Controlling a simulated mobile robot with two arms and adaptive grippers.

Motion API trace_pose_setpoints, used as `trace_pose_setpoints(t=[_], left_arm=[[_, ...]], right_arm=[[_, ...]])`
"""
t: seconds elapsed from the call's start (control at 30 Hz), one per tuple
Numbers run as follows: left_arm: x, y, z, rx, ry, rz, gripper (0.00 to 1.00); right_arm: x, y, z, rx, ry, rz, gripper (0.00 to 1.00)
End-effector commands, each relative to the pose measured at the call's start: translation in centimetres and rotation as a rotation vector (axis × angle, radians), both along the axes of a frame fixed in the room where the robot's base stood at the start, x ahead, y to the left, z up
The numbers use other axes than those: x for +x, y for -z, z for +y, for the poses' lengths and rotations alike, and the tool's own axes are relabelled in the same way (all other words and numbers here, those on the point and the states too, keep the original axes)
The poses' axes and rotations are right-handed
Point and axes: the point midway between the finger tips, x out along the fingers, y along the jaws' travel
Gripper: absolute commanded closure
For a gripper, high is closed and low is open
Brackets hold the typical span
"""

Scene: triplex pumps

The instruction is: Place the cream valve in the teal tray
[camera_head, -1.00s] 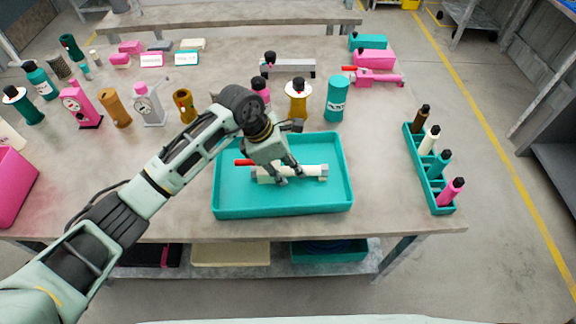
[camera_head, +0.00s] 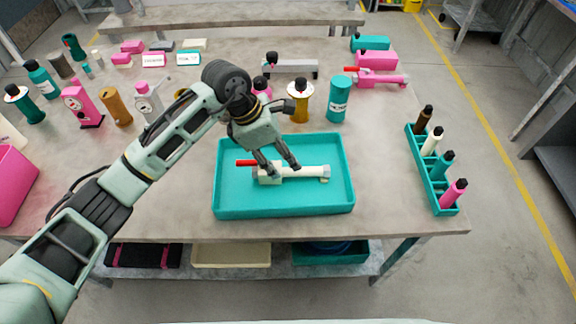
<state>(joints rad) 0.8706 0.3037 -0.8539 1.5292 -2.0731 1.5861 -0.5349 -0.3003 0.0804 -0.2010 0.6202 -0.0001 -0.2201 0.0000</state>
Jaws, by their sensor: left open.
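The cream valve (camera_head: 308,171) has a red handle at its left end and lies lengthwise inside the teal tray (camera_head: 285,208). The tray sits near the front edge of the table. My left gripper (camera_head: 283,171) is open above the left part of the valve, its fingertips close to the valve body. I cannot tell whether a fingertip touches it. The valve seems to rest on the tray floor. My right gripper does not show.
A teal rack (camera_head: 432,175) with several bottles stands to the right of the tray. A pink valve (camera_head: 380,78) and a grey valve (camera_head: 292,66) lie behind. A teal canister (camera_head: 338,98) and an amber bottle (camera_head: 299,101) stand just behind the tray.

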Motion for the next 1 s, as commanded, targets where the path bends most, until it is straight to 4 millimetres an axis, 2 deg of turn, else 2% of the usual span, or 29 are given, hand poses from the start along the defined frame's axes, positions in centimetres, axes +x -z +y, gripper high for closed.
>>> trace_pose_setpoints(t=[0.2, 0.4, 1.0], left_arm=[[-0.1, -3.9, 1.7, 0.001, 0.000, -0.003, 0.56], [-0.2, -5.7, 2.4, 0.001, 0.000, -0.001, 0.56], [-0.3, -5.9, 2.4, 0.001, 0.000, 0.001, 0.56]], right_arm=[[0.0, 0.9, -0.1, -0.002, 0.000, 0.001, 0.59], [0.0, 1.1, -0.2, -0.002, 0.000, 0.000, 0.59], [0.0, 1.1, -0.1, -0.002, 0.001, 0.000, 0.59]])
